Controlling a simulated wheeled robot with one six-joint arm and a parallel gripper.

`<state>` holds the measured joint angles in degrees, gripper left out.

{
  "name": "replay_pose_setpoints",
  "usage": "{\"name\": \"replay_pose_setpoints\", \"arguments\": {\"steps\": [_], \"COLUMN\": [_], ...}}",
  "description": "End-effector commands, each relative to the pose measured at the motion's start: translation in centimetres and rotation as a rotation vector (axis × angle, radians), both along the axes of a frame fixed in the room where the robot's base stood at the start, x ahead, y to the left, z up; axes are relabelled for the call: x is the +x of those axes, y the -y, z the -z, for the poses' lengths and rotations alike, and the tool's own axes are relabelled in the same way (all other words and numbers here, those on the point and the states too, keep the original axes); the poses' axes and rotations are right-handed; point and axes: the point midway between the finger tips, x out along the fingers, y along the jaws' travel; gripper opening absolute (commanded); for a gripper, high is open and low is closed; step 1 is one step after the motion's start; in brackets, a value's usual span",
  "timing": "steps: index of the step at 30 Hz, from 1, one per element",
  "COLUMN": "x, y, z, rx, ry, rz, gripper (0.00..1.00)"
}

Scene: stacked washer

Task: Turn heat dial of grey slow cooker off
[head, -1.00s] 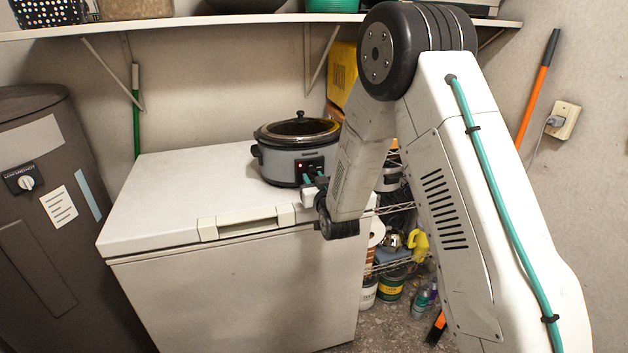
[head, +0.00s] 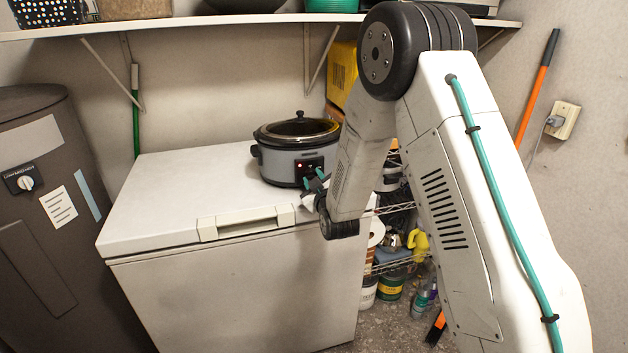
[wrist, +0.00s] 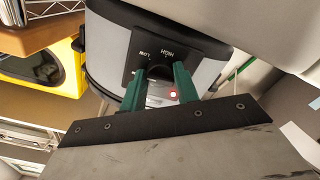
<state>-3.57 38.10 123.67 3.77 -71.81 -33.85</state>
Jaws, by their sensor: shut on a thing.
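The grey slow cooker (head: 288,165) with a dark rim and lid stands on the white chest freezer. Its black control panel shows a small red light and faces my arm. In the wrist view the cooker (wrist: 208,72) appears upside down, with "LOW" and "HIGH" lettering on the panel. My gripper (head: 314,180) is at the front of the panel. In the wrist view its green fingers (wrist: 160,80) are shut on the dark heat dial (wrist: 160,72), one finger on each side. The dial's pointer mark is hidden, so its setting cannot be read.
The white chest freezer (head: 180,195) has a clear top left of the cooker. A wire rack (head: 395,208) with bottles and cans stands right of it. A shelf (head: 220,22) runs above. A grey water heater (head: 45,230) stands at left.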

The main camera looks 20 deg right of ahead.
Motion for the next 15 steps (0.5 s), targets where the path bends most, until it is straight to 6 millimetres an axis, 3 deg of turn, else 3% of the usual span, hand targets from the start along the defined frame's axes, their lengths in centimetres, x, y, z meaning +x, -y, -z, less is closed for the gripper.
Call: {"name": "replay_pose_setpoints", "arguments": {"steps": [15], "x": [-0.02], "y": [0.01], "z": [-0.03], "rx": [-0.488], "ry": [-0.001], "rz": [-0.001], "gripper": [0.08]}}
